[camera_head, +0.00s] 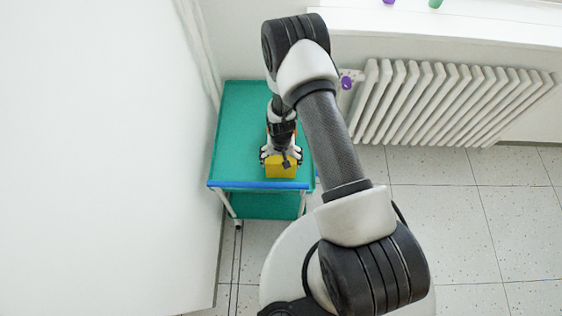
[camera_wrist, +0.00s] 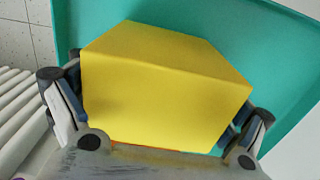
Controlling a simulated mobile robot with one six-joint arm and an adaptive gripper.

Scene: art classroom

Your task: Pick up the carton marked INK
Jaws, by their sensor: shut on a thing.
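A yellow carton (camera_head: 281,170) is at the green trolley's top (camera_head: 240,130), near its front edge. In the wrist view the yellow carton (camera_wrist: 165,85) fills the middle, between the two fingers of my gripper (camera_wrist: 160,118). One finger is against its left side and one against its right side. My gripper (camera_head: 281,157) is shut on the carton from above in the head view. No INK marking shows on the faces in view. I cannot tell whether the carton touches the trolley top. A sliver of orange shows below the carton in the wrist view, but I cannot tell what it is.
The green trolley has a blue front edge and a lower shelf (camera_head: 270,206). A white wall or panel (camera_head: 100,150) is close on its left. A white radiator (camera_head: 440,103) stands at the back right under a sill. Tiled floor (camera_head: 470,215) is clear at the right.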

